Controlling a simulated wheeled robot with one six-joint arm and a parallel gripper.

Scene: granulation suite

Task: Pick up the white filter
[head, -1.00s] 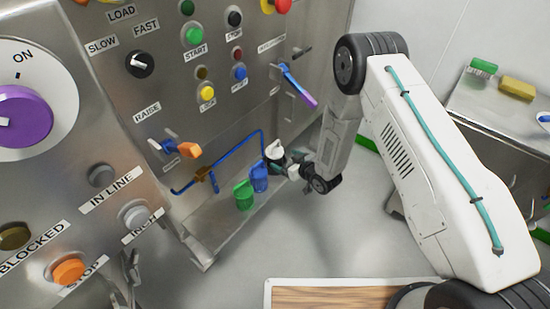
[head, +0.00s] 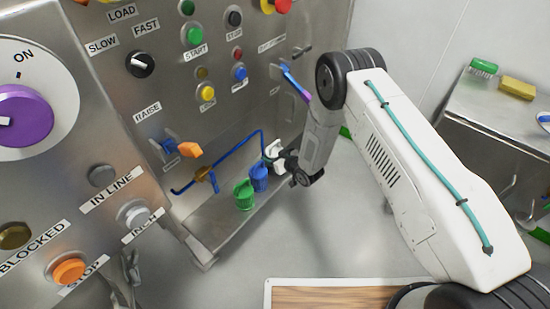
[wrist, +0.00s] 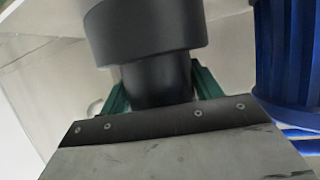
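The white filter (head: 272,149) stands at the right end of the row on the machine's low ledge, partly hidden by my gripper (head: 280,160). My gripper reaches it from the right, low over the ledge. In the wrist view, the green fingers of my gripper (wrist: 162,92) stand apart on either side of a dark, stepped cylinder (wrist: 148,40). I cannot tell whether this cylinder is part of the filter, or whether the fingers press on it.
A ribbed blue filter (head: 259,178) stands close beside the white one and also shows at the right of the wrist view (wrist: 287,50). A green filter (head: 243,194) is beyond it. A blue pipe (head: 236,150) runs behind. The machine panel (head: 150,90) rises at left.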

